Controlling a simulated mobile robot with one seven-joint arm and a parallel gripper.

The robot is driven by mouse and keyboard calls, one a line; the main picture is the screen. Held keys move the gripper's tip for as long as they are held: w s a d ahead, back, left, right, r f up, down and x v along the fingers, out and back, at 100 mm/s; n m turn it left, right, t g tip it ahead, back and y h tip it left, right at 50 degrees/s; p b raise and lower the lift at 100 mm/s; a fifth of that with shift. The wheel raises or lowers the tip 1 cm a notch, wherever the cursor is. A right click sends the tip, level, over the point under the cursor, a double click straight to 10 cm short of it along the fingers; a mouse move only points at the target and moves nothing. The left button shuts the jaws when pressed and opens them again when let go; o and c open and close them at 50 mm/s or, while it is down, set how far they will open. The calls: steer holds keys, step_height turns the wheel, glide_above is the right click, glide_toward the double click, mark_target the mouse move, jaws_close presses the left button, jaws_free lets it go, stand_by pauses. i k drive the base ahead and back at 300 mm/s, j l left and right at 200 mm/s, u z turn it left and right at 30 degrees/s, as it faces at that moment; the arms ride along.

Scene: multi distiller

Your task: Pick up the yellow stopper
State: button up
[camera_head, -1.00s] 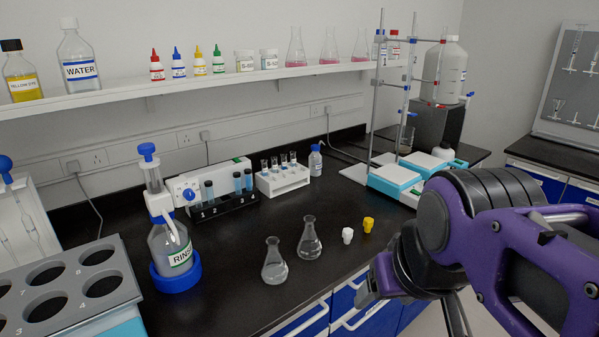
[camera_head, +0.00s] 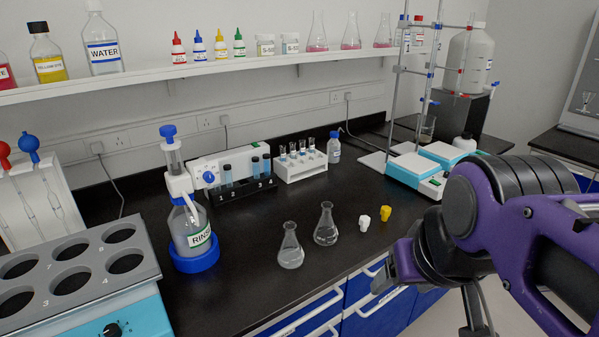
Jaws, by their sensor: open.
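The yellow stopper (camera_head: 385,212) stands on the black bench near its front edge. A white stopper (camera_head: 364,222) stands close to its left, apart from it. My gripper (camera_head: 385,276) is at the bench's front edge, below and near the two stoppers in the picture. It is open and apart from both stoppers. Its fingertips are seen from the side and partly hidden by my purple arm.
Two glass flasks (camera_head: 326,225) stand left of the stoppers. Teal-and-white devices (camera_head: 413,167) and a clamp stand are behind. Blue drawers (camera_head: 365,285) lie below the edge.

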mark_target(386, 211)
steer(key=i+l+u, duration=0.15)
steer(key=l, duration=0.15)
steer(key=i+l+u, duration=0.35)
steer(key=l, duration=0.3)
steer(key=l+u, duration=0.15)
steer(key=l, duration=0.2)
steer(key=i+l+u, duration=0.2)
steer(key=l, duration=0.2)
steer(key=k+j, duration=0.05)
steer(key=k, duration=0.05)
